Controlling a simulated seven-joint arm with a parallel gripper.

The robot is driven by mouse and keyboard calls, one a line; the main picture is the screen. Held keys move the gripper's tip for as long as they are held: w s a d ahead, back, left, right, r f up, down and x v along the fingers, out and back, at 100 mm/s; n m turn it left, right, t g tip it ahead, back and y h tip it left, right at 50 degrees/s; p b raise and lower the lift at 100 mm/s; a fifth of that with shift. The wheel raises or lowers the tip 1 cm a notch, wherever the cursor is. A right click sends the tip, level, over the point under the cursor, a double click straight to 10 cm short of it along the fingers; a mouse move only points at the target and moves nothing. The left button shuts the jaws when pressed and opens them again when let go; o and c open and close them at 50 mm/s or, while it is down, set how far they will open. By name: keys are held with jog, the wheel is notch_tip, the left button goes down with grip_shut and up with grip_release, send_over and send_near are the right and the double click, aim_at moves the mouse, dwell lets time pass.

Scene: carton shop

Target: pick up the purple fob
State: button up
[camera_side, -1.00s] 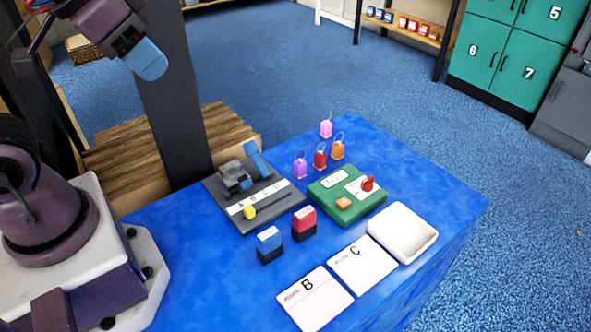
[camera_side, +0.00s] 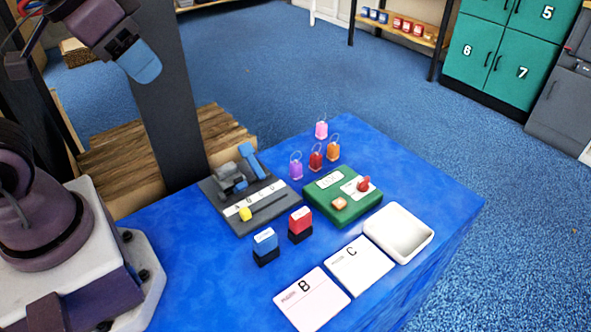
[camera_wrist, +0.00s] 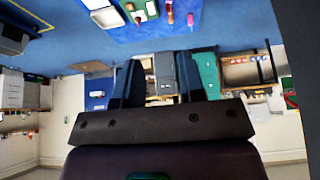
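The purple fob (camera_side: 296,169) stands on the blue table, with a wire ring on top. It is the leftmost of a group with the red fob (camera_side: 315,160) and the orange fob (camera_side: 333,149); a pink fob (camera_side: 321,130) stands behind them. My gripper (camera_side: 144,66) is high at the upper left, well away from the purple fob. In the wrist view my gripper (camera_wrist: 159,80) has its two blue fingers spread apart with nothing held between them. Small fobs show at the top of that view, too small to tell the purple one surely.
In front of the fobs are a green box (camera_side: 344,195) with a red knob and a grey lever panel (camera_side: 227,203). Blue (camera_side: 265,241) and red (camera_side: 300,220) stamps, white cards (camera_side: 312,300) and a white tray (camera_side: 427,238) stand nearer. Table right of the fobs is clear.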

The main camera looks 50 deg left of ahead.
jog(key=shift+f, duration=0.1)
jog(key=n+g, duration=0.6)
jog(key=n, duration=1.1)
send_over(296, 163)
notch_tip(296, 163, down, 21)
jog(key=f, duration=0.8)
jog(key=shift+w+d, duration=0.1)
jog(key=shift+d, duration=0.1)
jog(key=f, duration=0.5)
jog(key=shift+a, duration=0.25)
